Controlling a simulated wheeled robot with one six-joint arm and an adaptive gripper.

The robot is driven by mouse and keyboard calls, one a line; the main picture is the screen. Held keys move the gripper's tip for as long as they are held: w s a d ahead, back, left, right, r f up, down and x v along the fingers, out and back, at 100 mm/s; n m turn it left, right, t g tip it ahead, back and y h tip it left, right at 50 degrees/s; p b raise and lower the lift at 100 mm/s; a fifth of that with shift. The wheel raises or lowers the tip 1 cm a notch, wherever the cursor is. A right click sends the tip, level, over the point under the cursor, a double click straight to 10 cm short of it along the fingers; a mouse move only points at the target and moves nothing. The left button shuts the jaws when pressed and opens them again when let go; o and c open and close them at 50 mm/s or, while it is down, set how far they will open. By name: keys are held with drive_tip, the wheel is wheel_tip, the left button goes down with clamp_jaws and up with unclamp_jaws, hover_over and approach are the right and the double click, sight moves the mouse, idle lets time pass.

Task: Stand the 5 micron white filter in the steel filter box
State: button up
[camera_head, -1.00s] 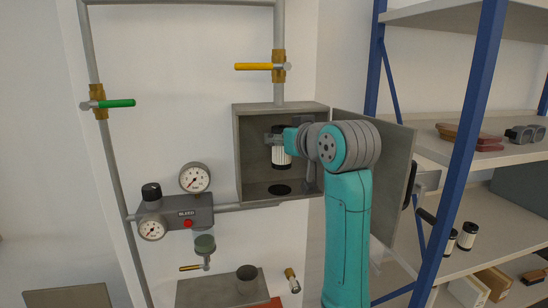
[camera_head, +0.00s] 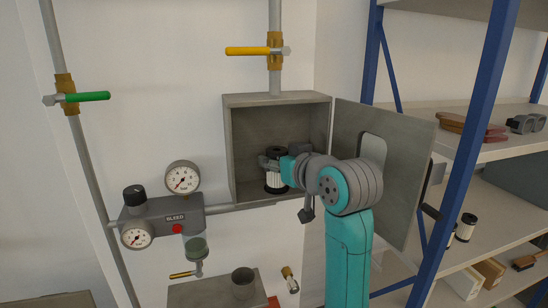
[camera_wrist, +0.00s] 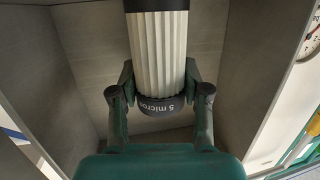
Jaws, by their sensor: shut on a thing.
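The white pleated filter (camera_head: 274,182) with dark end caps stands upright inside the steel filter box (camera_head: 243,150). The wrist view shows the filter (camera_wrist: 158,50) close up, with "5 micro…" lettering on its dark cap. My gripper (camera_head: 268,160) reaches into the box from the right and is shut on the filter near its upper cap; its two fingers also show in the wrist view (camera_wrist: 160,98). The filter's lower end is at the box floor; the dark opening there is hidden, so I cannot tell how it is seated. The box door (camera_head: 398,190) hangs open to the right.
A gauge block marked BLEED (camera_head: 178,218) is left of the box. A yellow-handled valve (camera_head: 252,51) is above, a green-handled valve (camera_head: 85,97) at far left. A blue-post shelf (camera_head: 474,130) stands close on the right, with other filters (camera_head: 466,228).

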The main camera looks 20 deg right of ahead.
drive_tip(key=o, duration=1.1)
drive_tip(key=shift+f, duration=0.1)
drive_tip(key=shift+o, duration=0.2)
drive_tip(key=shift+s, duration=0.1)
drive_tip(key=v, duration=1.2)
